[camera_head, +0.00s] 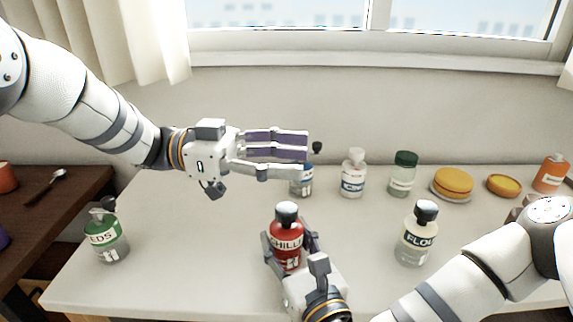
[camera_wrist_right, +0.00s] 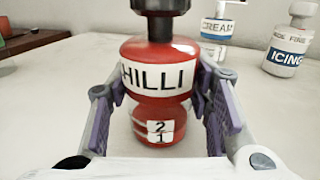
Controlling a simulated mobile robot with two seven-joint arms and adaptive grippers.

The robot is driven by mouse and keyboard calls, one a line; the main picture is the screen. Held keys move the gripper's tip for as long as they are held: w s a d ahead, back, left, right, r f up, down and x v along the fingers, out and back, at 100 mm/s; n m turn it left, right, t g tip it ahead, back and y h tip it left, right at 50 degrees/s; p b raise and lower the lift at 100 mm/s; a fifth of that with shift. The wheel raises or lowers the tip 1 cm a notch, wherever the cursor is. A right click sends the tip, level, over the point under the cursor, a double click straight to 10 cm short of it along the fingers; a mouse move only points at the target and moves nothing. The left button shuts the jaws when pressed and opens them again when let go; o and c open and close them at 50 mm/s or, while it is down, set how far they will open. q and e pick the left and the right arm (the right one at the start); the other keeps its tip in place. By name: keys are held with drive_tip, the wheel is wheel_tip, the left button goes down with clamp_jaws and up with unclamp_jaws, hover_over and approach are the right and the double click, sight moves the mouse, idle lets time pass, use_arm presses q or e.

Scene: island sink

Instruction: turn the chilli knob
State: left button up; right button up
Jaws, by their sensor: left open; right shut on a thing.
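The red chilli bottle (camera_head: 286,254) stands upright on the white counter, with a white CHILLI label and a dark knob (camera_head: 287,210) with a pale top. In the right wrist view the bottle (camera_wrist_right: 158,108) shows a small plate (camera_wrist_right: 160,131) reading 2 over 1, and only the lower part of the knob (camera_wrist_right: 160,5) shows. My right gripper (camera_head: 289,243) is shut on the chilli bottle's body, one finger on each side. My left gripper (camera_head: 304,160) is open and empty, above and behind the knob, apart from it, its fingers pointing right.
A flour bottle (camera_head: 412,245) stands to the right, a green-labelled bottle (camera_head: 106,240) at the left. Behind are a partly hidden blue-labelled bottle (camera_head: 301,183), an icing bottle (camera_head: 352,176), a green-capped bottle (camera_head: 402,177) and orange round items (camera_head: 453,183). The counter between left bottle and chilli is clear.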

sight(287, 208)
use_arm(q)
drive_tip(key=s+a+f+n+t+y, duration=0.5)
drive_tip(key=s+a+f+n+t, duration=0.5)
drive_tip(key=t, duration=0.6)
drive_tip(key=shift+n, duration=0.5)
drive_tip(key=x, duration=1.4)
drive_tip(key=shift+d+r, duration=0.1)
drive_tip(key=shift+d, duration=0.1)
drive_tip(key=shift+c, duration=0.5)
drive_tip(key=c, duration=1.1)
drive_tip(key=m+g+h, duration=0.2)
drive_tip(key=g, duration=0.1)
drive_tip(key=shift+w+r+m+g, duration=0.1)
drive_tip(key=shift+m+g, duration=0.2)
drive_tip(key=shift+m, duration=0.1)
drive_tip(key=m+g+h, duration=0.2)
drive_tip(key=m+g, duration=0.1)
drive_tip(key=g, duration=0.1)
